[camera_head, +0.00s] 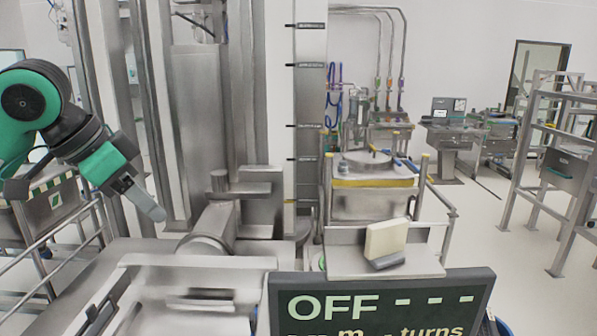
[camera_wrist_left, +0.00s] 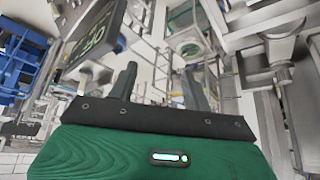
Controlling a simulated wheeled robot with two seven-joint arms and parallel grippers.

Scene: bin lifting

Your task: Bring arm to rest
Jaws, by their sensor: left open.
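My left arm enters the head view from the left, with green and black links. My left gripper (camera_head: 147,205) hangs at its end, pointing down and right, in front of the tall steel column. In the left wrist view, its two dark fingers (camera_wrist_left: 160,85) stand apart with nothing between them. The gripper touches nothing that I can see. My right gripper does not show in either view.
A display panel (camera_head: 385,305) reading OFF stands at the front right. A steel machine with a flat top (camera_head: 190,285) is below the gripper. A cream block (camera_head: 386,240) rests on a steel table (camera_head: 345,262). A metal frame (camera_head: 560,150) stands far right. Open floor (camera_head: 480,225) lies between.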

